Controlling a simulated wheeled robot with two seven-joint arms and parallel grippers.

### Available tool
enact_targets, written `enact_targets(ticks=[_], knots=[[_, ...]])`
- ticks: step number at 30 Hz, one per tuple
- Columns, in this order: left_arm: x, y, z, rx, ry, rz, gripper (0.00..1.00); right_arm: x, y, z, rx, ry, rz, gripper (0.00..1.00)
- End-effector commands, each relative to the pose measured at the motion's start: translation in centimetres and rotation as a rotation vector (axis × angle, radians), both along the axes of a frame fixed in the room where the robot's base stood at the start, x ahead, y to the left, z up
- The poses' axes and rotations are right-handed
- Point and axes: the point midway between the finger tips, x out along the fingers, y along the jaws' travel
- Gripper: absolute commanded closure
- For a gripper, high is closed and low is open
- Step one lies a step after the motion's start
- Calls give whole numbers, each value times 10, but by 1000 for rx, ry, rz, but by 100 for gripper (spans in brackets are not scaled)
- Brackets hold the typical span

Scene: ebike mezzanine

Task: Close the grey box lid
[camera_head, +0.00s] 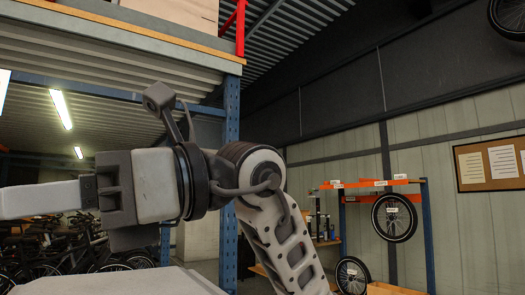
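A pale grey flat-topped surface (120,283) shows at the bottom left edge. It may be part of the grey box or its lid, but most of it is cut off, so I cannot tell which or whether the lid is open. My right arm rises from the bottom, right of the middle. Its gripper (38,199) points left above this surface, apart from it in the picture. Pale fingers show side-on and run to the left edge, so their gap is hidden. I see nothing held. My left gripper is not in view.
A blue shelving post (229,205) and a mezzanine deck (130,38) stand behind my arm. Several bicycles (75,250) are at the back left. An orange and blue rack (428,235) with wheels (394,217) stands at the right. A notice board (490,163) hangs on the right wall.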

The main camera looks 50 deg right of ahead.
Motion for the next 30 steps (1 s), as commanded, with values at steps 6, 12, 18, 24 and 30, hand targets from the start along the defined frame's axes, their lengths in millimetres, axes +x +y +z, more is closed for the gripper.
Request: enact_targets(ticks=[6,12,18,24,30], knots=[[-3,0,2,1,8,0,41,0,0,6,0,0,0,100],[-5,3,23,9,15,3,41,0,-1,40,1,-1,3,100],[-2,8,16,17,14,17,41,-2,-3,80,2,-5,5,100],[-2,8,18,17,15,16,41,-3,-6,119,1,-3,5,100],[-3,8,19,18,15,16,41,-3,-7,137,1,-1,4,100]])
